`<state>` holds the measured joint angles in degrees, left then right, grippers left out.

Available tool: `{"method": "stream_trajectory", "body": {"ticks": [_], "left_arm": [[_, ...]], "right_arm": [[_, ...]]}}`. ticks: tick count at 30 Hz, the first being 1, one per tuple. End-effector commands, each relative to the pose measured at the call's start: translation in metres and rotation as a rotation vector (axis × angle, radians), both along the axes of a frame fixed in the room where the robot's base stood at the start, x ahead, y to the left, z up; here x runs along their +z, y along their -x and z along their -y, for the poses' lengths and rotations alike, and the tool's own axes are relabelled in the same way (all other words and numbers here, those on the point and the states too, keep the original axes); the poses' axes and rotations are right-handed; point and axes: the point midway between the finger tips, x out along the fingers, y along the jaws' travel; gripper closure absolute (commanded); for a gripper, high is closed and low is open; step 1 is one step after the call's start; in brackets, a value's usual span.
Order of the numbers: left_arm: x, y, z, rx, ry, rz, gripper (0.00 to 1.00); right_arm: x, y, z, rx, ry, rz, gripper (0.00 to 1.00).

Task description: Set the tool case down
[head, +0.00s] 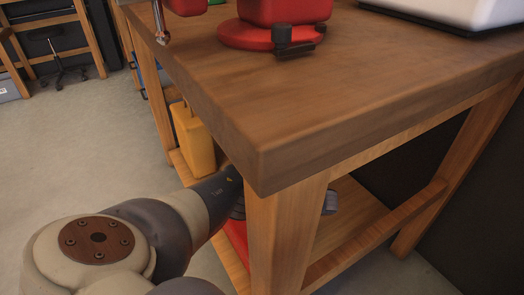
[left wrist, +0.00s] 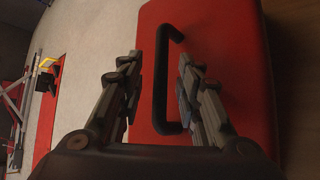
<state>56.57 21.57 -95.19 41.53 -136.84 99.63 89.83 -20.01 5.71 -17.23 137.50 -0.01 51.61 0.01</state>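The red tool case (left wrist: 220,60) fills much of the left wrist view, with its black handle (left wrist: 160,85) standing out from its face. My left gripper (left wrist: 160,62) is open, with one finger on each side of the handle and a visible gap to both. In the head view, my left arm reaches under the wooden workbench, and its gripper is hidden behind the front leg. A strip of the red case (head: 237,243) shows low beside that leg, on the lower shelf (head: 350,222). My right gripper is in neither view.
The workbench top (head: 350,75) overhangs my left arm, and its thick front leg (head: 285,235) stands close beside it. A yellow case (head: 193,140) stands further back on the lower shelf. A red vise (head: 275,30) sits on top. The floor (head: 80,150) at left is clear.

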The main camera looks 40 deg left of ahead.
Motion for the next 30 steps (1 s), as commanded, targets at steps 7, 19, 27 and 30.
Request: {"method": "stream_trajectory", "body": {"ticks": [7,19,27,30], "left_arm": [[0.002,-0.001,0.002,0.001,0.0,0.001,0.68],[0.034,-0.018,0.048,-0.001,0.0,0.002,0.68],[0.042,-0.021,0.059,0.0,-0.002,0.0,0.68],[0.042,-0.021,0.059,0.0,-0.002,0.0,0.68]], "right_arm": [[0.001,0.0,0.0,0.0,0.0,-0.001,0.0],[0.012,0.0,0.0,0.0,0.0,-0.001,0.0],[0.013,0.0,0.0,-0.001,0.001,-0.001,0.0],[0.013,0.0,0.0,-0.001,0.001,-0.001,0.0]]}}
